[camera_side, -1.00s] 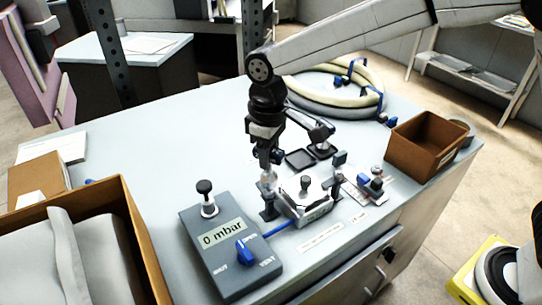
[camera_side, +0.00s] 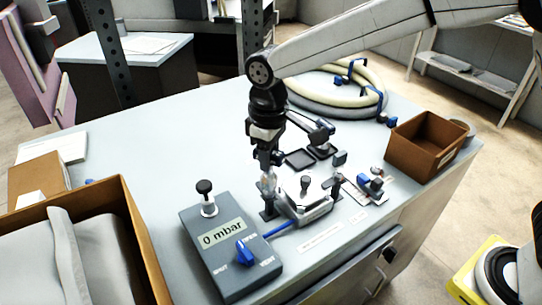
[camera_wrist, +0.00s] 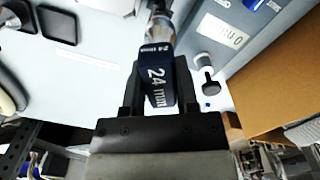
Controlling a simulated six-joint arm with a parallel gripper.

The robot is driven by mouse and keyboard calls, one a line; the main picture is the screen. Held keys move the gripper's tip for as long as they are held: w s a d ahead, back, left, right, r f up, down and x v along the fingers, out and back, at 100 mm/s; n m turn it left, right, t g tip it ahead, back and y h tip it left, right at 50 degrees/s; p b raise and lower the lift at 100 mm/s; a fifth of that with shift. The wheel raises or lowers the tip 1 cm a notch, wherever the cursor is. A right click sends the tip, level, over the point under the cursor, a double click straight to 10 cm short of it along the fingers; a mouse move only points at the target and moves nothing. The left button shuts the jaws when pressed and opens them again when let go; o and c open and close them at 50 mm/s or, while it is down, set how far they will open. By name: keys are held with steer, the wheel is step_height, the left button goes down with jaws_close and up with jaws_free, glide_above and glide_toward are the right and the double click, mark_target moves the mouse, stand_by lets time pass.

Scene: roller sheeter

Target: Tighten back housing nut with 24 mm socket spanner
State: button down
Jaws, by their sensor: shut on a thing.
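My gripper (camera_side: 268,158) is shut on the 24 mm socket spanner, whose dark blue handle, marked 24 mm (camera_wrist: 158,80), sits between the fingers in the wrist view. The bright metal shank (camera_side: 268,182) points down in the side view, at the left end of the small grey housing unit (camera_side: 308,208). A dark upright (camera_side: 268,207) stands at that end, right below the spanner. The back housing nut and the socket end are too small or covered to make out, so I cannot tell if they touch.
A grey gauge box (camera_side: 222,262) reading 0 mbar, with a blue lever, stands in front left. Black square pads (camera_side: 300,159) lie behind the unit. Coiled hose (camera_side: 350,92) and a brown bin (camera_side: 428,145) are farther back and right. The left table middle is clear.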

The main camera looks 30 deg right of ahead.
steer(key=shift+f, duration=1.4)
stand_by(1.1)
steer(key=shift+m, duration=0.3)
steer(key=shift+m, duration=3.3)
